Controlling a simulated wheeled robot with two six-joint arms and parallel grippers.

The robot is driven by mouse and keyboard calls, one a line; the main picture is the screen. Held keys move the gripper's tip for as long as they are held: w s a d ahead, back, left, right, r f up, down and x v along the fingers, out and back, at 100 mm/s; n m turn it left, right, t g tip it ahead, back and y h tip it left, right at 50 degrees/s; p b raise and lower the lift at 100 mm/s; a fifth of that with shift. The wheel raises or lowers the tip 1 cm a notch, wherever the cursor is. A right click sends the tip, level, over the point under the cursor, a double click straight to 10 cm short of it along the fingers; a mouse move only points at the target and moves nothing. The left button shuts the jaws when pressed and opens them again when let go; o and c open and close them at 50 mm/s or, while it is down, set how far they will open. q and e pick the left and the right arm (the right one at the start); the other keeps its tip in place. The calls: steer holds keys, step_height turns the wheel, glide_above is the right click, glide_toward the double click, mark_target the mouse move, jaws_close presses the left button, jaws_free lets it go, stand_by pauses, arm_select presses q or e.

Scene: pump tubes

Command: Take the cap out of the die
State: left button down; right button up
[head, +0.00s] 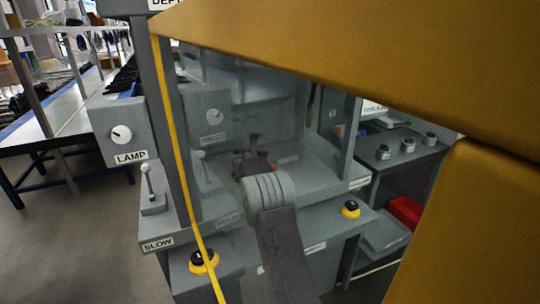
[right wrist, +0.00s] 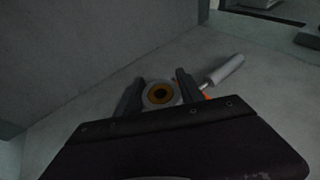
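My right gripper (head: 254,166) reaches into the grey press in the head view, low over its bed. In the right wrist view its two dark fingers (right wrist: 158,86) stand apart, one each side of a round grey ring with a brown-orange centre (right wrist: 160,94). The ring looks like the die with the cap in it; the two are hard to tell apart. I see no clear grip on it. A grey cylindrical handle (right wrist: 224,70) with an orange part lies just right of the fingers. My left gripper is not in view.
A large yellow frame (head: 330,45) crosses the near side of the head view and hides much of the right. Grey posts flank the press opening. A lamp box (head: 118,130), a lever (head: 150,190) and black-and-yellow buttons (head: 203,262) sit around it. A red bin (head: 405,212) stands at right.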

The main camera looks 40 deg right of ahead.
jaws_close()
